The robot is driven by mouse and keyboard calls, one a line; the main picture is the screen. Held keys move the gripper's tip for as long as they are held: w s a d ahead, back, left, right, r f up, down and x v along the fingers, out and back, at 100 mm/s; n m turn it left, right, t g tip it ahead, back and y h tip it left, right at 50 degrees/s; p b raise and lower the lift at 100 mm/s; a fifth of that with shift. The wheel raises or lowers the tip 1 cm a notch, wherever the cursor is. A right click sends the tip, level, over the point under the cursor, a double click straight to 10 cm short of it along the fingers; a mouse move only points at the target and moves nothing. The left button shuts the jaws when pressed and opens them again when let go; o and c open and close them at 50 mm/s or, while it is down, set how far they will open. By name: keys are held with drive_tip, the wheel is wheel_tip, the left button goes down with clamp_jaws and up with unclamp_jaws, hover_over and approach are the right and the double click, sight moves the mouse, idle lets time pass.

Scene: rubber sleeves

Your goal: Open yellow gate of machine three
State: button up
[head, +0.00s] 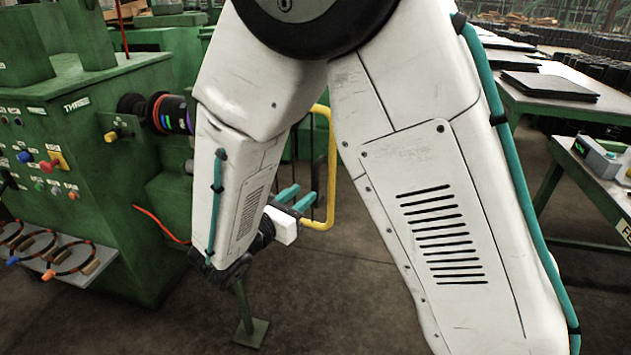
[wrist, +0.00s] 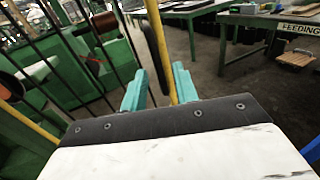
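The green machine labelled THREE (head: 76,105) stands at the left in the head view. Its yellow gate (head: 332,165) is a tubular frame with dark bars, partly hidden behind my arm. In the wrist view the gate's yellow upright (wrist: 155,22) runs down the middle, with a dark elongated part (wrist: 155,58) beside it, perhaps a handle. My gripper (head: 297,198) has teal fingers spread apart and empty, close to the gate's yellow tube. In the wrist view the upright shows between the fingers of my gripper (wrist: 160,82); I cannot tell whether they touch it.
A control panel with coloured knobs (head: 50,162) and a shelf with ringed parts (head: 60,262) are on the machine's front. A green post foot (head: 250,332) stands on the floor. Tables (head: 580,105) line the right; the floor between is clear.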

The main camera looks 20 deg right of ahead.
drive_tip(key=shift+n, duration=0.3)
drive_tip(key=x, duration=0.7)
drive_tip(key=shift+w+f, duration=0.1)
drive_tip(key=shift+w, duration=0.35)
clamp_jaws()
